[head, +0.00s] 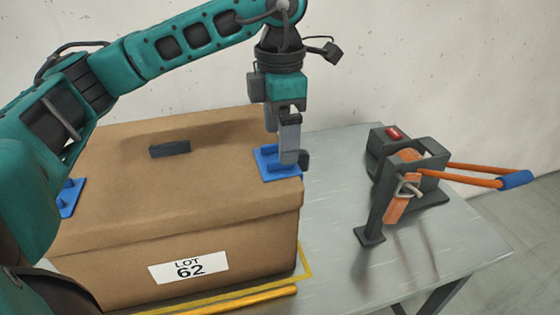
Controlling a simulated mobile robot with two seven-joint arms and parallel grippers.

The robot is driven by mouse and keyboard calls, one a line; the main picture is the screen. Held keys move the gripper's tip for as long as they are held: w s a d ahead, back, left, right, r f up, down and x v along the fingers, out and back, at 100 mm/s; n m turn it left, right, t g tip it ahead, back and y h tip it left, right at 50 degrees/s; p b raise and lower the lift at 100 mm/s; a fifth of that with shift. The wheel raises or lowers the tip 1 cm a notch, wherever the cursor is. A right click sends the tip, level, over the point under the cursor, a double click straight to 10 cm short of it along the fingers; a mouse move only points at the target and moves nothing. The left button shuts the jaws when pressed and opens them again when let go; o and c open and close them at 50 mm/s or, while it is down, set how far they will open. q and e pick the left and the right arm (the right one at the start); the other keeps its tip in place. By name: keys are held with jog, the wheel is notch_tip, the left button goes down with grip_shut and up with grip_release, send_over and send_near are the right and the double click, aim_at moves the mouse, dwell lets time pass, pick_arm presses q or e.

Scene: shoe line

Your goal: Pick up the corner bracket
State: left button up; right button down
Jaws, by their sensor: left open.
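A second blue bracket (68,200) sits at the lid's left side, partly hidden behind my left arm. My left gripper (296,158) is open and points down at the right-hand bracket. Its fingertips are at the bracket's right part and cover some of it. I cannot tell whether they touch it. My right gripper is not in view.
The cardboard box (120,270), labelled LOT 62, stands on a grey metal table (335,270). A dark handle (169,149) lies on its lid. A dark tool with orange levers (405,180) stands at the right. A yellow bar (245,300) lies in front.

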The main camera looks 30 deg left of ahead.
pick_arm(q)
notch_tip(320, 180, down, 2)
jog(key=shift+f, duration=0.1)
jog(key=c, duration=1.2)
jog(key=shift+o, duration=0.2)
